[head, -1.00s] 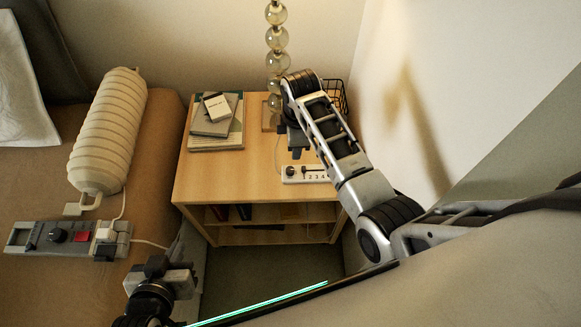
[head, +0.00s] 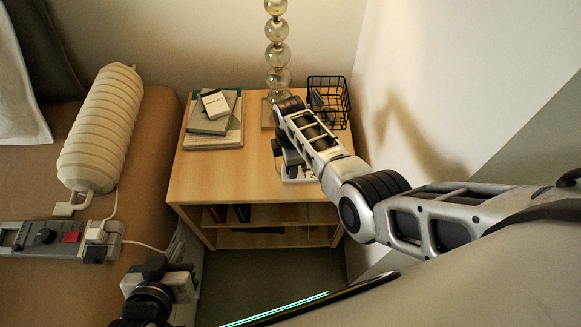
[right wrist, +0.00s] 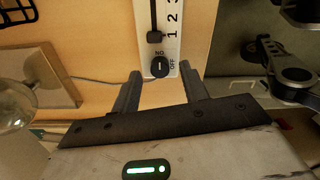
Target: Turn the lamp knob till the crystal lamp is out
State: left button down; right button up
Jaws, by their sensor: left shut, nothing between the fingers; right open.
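The crystal lamp is a stack of clear glass balls (head: 277,54) at the back of the wooden nightstand; its top is out of frame. Its square base (right wrist: 38,78) and lowest ball show in the right wrist view. A white control box (head: 298,176) lies in front, partly hidden by my right arm. My left gripper (head: 154,268) is shut and empty, low at left.
The nightstand (head: 215,180) also holds stacked books (head: 213,128) and a black wire basket (head: 330,100). A ribbed cream lamp (head: 102,130) and a grey panel (head: 50,238) with a red switch lie on the brown surface at left. A wall stands close at right.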

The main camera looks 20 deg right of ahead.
jog(key=shift+f, duration=0.75)
pick_arm(q)
jog(key=shift+w+d, duration=0.1)
jog(key=shift+d, duration=0.05)
pick_arm(e)
grip_shut()
